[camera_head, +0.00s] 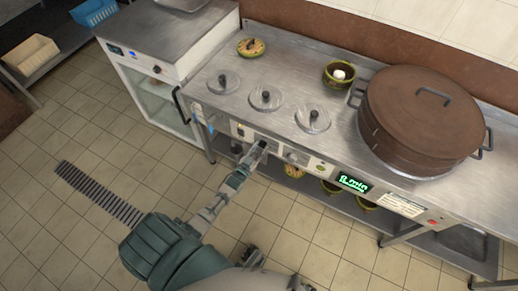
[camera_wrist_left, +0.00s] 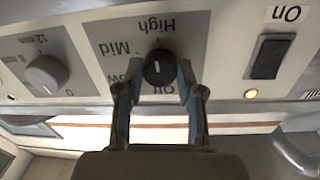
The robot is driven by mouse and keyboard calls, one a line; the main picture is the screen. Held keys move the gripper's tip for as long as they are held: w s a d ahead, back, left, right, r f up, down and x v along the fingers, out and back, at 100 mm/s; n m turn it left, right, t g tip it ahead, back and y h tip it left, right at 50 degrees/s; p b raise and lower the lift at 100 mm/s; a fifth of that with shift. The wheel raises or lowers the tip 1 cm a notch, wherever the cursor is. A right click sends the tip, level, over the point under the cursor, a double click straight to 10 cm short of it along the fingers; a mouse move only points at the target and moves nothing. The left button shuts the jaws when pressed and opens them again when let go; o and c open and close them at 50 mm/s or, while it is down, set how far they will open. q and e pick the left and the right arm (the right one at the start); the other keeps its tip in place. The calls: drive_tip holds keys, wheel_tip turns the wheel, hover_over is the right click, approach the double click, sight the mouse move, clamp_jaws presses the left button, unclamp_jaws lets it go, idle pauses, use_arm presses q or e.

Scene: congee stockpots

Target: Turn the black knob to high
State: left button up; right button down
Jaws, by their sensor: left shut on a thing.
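The black knob (camera_wrist_left: 159,67) is on a grey panel marked High, Mid and other levels, which appear upside down in the wrist view. A short pale mark shows on the knob's face; exactly which label it points at is hard to tell. My left gripper (camera_wrist_left: 161,88) has one finger on each side of the knob and is closed on it. In the head view my left gripper (camera_head: 254,152) reaches the front panel of the steel counter and hides the knob.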

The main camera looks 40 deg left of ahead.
use_arm(q)
drive_tip(key=shift+s+d+f+m, duration=0.1)
drive_tip(key=shift+s+f+m, duration=0.1)
drive_tip(key=shift+f+m, duration=0.25)
use_arm(e)
drive_tip(key=shift+f, duration=0.35)
use_arm(q)
drive_tip(key=o, duration=1.2)
drive_tip(key=shift+c, duration=0.2)
drive_tip(key=shift+w+r, duration=0.15)
drive_tip(key=shift+r, duration=0.05)
use_arm(e)
drive_tip(key=shift+w, duration=0.1)
use_arm(q)
drive_tip(key=s, duration=1.2)
drive_tip(key=shift+d, duration=0.25)
drive_tip(key=shift+d+f, duration=0.1)
use_arm(e)
drive_tip(key=shift+r, duration=0.1)
